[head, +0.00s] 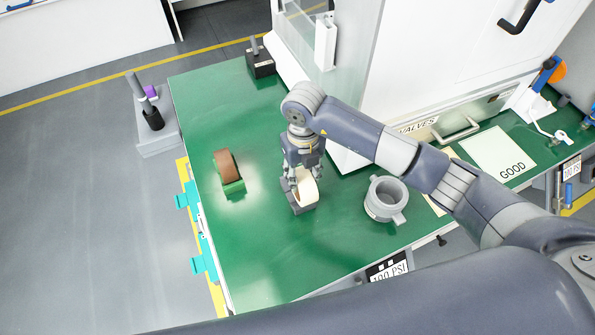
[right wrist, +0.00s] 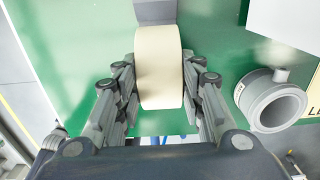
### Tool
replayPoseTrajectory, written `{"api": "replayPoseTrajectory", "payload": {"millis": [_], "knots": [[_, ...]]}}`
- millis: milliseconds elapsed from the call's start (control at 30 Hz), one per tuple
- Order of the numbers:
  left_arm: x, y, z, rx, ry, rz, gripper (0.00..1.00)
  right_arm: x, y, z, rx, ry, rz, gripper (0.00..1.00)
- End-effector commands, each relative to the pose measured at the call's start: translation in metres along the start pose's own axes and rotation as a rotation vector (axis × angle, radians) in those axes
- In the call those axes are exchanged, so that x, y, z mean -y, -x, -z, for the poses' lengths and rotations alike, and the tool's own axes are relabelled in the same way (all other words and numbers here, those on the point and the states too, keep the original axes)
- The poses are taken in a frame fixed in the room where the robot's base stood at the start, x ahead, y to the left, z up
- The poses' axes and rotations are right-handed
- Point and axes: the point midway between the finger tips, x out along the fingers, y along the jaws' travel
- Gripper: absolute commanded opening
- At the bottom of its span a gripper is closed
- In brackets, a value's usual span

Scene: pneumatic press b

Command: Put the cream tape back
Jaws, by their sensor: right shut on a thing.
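The cream tape (head: 306,184) is a roll standing on edge at a grey holder (head: 301,207) on the green table. In the right wrist view the cream tape (right wrist: 160,68) fills the space between the fingers. My right gripper (head: 298,178) reaches down from above and is shut on the roll, with a finger on each side. The grey holder also shows at the top of the right wrist view (right wrist: 154,11). I cannot tell whether the roll is fully seated in it. My left gripper is not in view.
A brown tape roll (head: 227,164) sits in a green holder (head: 233,187) to the left. A grey ring-shaped part with handles (head: 385,200) stands to the right. The white press cabinet (head: 430,60) is behind. The green table (head: 250,250) is clear in front.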

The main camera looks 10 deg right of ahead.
Motion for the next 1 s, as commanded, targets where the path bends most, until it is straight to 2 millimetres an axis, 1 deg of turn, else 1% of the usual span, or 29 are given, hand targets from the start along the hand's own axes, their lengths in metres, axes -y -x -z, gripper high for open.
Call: {"api": "replayPoseTrajectory", "payload": {"millis": [167,267,300,400,500,733,767,800,833,1000], "knots": [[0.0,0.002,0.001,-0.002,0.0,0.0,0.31,-0.002,0.0,-0.011,0.001,0.0,-0.001,0.17],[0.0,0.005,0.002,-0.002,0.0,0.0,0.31,-0.003,0.0,-0.024,0.001,-0.001,-0.002,0.17],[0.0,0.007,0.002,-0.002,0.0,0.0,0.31,-0.003,-0.004,-0.026,-0.003,-0.001,-0.001,0.17],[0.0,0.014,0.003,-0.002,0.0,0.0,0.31,-0.002,-0.021,-0.023,-0.005,0.0,-0.001,0.17],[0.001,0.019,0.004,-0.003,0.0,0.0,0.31,-0.002,-0.03,-0.024,-0.001,0.0,-0.001,0.17],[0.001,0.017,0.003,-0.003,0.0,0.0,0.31,-0.002,-0.034,-0.024,0.0,0.001,-0.001,0.17],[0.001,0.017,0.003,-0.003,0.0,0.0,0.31,-0.002,-0.034,-0.024,-0.001,0.001,0.0,0.43],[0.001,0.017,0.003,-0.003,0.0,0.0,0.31,-0.002,-0.034,-0.024,-0.001,0.001,0.0,0.52],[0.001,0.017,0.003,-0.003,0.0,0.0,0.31,-0.002,-0.034,-0.024,-0.001,0.0,0.0,0.56],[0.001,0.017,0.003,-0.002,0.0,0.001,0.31,-0.002,-0.034,-0.024,-0.001,0.0,0.0,0.56]]}}
